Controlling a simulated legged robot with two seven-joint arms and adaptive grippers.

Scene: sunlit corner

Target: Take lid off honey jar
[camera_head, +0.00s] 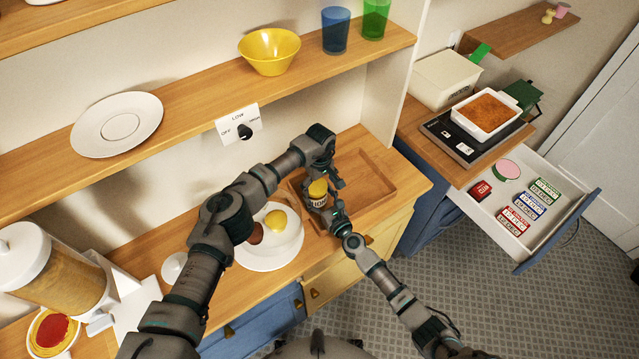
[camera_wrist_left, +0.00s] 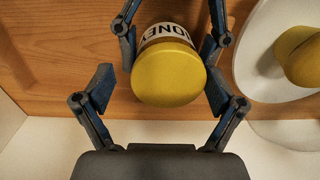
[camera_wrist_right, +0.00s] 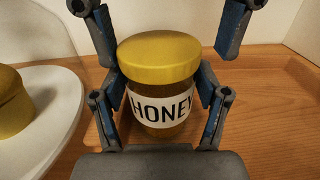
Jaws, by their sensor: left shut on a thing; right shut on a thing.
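The honey jar (camera_head: 318,201) stands upright on the wooden counter, with its yellow lid (camera_head: 317,187) on top. In the right wrist view the jar (camera_wrist_right: 160,108) faces me with its white HONEY label, and the lid (camera_wrist_right: 158,53) sits on it. My right gripper (camera_wrist_right: 160,100) is shut on the jar's body, one finger on each side. My left gripper (camera_wrist_left: 160,82) comes from above and is shut on the lid (camera_wrist_left: 168,78), its fingers at either side of it. The left arm partly hides the jar in the head view.
A shelf (camera_head: 205,92) runs above. An open drawer (camera_head: 487,222) and a baking dish (camera_head: 486,112) are at the right.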

